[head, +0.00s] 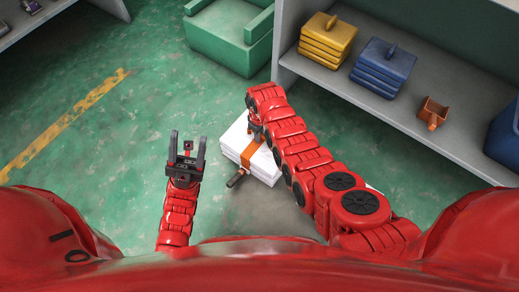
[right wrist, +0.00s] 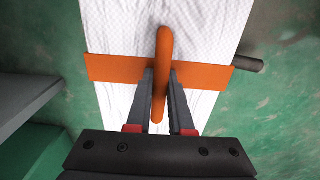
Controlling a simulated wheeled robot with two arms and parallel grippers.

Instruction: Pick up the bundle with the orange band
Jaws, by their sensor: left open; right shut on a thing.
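The bundle (head: 241,139) is a white stack with an orange band (head: 247,148) around it, in the middle of the head view. In the right wrist view the white bundle (right wrist: 205,28) fills the upper middle, with the orange band (right wrist: 108,68) across it and an orange handle (right wrist: 163,50) standing up from it. My right gripper (right wrist: 163,78) is shut on the handle, its fingers on either side. In the head view my right arm hides part of the bundle. My left gripper (head: 187,147) is open and empty, to the left of the bundle.
A dark rod (head: 237,178) sticks out from the bundle's near side. A grey shelf (head: 458,140) at right holds yellow (head: 327,38) and blue (head: 383,68) stacks and an orange scoop-like item (head: 433,112). A green bin (head: 229,36) stands behind. The floor at left is clear.

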